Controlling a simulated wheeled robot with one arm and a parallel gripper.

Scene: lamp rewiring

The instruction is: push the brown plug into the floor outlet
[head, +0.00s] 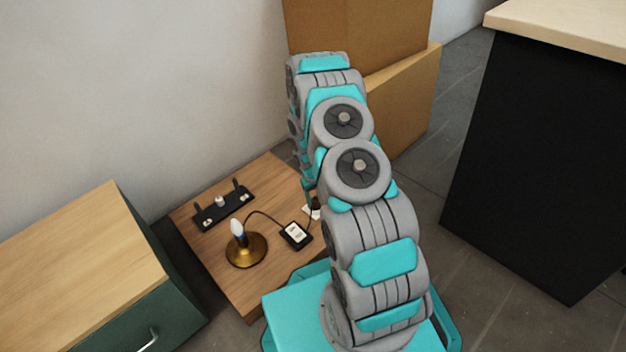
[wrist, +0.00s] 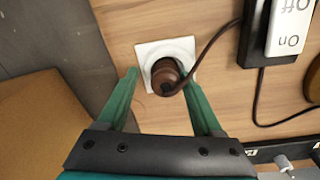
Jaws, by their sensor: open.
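The brown plug (wrist: 166,76) sits in the round recess of the white floor outlet (wrist: 146,50) in the wrist view. A brown cord runs from it to the upper right. I cannot tell how deep the plug sits. My gripper (wrist: 160,78) is open, with one teal finger on each side of the plug. Gaps show between the fingers and the plug. In the head view, a corner of the outlet (head: 312,212) shows beside my arm, which hides most of that area.
A black switch box (head: 296,234) lies beside the outlet, corded to a brass lamp (head: 246,251) with a bulb. A black strip with posts (head: 224,207) lies behind. A green cabinet (head: 165,308) stands left, cardboard boxes (head: 405,100) behind my arm, and a black counter (head: 545,170) right.

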